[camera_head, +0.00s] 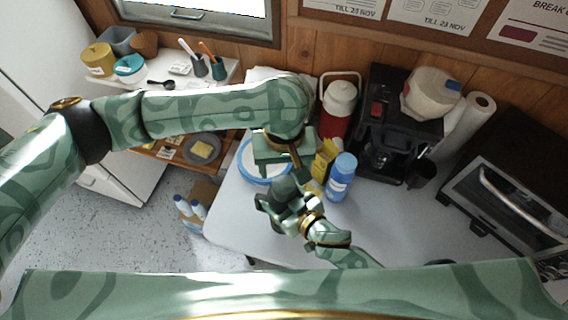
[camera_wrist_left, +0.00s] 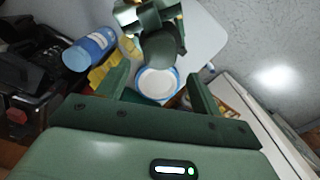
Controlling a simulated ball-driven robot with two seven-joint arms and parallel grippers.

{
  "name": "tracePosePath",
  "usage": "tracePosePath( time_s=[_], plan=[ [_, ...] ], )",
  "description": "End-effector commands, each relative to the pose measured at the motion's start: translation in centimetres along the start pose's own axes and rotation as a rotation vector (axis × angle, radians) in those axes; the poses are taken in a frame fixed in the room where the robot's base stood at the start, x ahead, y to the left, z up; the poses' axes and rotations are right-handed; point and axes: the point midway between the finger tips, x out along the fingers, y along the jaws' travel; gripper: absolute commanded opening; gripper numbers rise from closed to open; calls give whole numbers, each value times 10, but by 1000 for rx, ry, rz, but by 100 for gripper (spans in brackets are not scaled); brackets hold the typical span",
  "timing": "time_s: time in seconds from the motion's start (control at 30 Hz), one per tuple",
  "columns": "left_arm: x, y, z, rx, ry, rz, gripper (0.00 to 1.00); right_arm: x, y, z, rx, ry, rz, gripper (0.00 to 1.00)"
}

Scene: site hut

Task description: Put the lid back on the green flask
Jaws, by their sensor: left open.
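My left gripper (camera_head: 284,165) is above the table, over a white plate with a blue rim (camera_head: 246,170). Its two fingers stand apart with nothing between them in the left wrist view (camera_wrist_left: 160,88). My right gripper (camera_head: 291,203) is just in front of it. A smooth dark green rounded body, which looks like the green flask (camera_head: 285,187), sits between its fingers; it also shows in the left wrist view (camera_wrist_left: 162,47). The grip is partly hidden and the flask's mouth cannot be made out. I cannot pick out a separate lid.
A blue bottle (camera_head: 341,178) and a yellow box (camera_head: 323,160) stand close right of the grippers. A red jug with white top (camera_head: 339,105), a black coffee machine (camera_head: 388,125) and a toaster oven (camera_head: 510,195) stand behind and right. The white tabletop (camera_head: 235,215) is bare at front left.

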Motion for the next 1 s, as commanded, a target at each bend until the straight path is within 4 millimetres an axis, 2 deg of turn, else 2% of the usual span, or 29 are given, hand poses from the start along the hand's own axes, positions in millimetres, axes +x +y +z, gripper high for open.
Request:
tracePosePath(
  time_s=[0.17,0.63,0.8,1.0],
  plan=[
    [5,0,0,1,-2,0,66,0,-1,0,2,0,-2,9],
    [70,0,1,0,-3,0,66,0,-1,0,2,0,-2,9],
    [79,0,0,2,-1,0,66,0,-1,0,2,0,-2,9],
    [80,0,0,2,0,0,66,0,-1,0,2,0,-2,9]
  ],
)
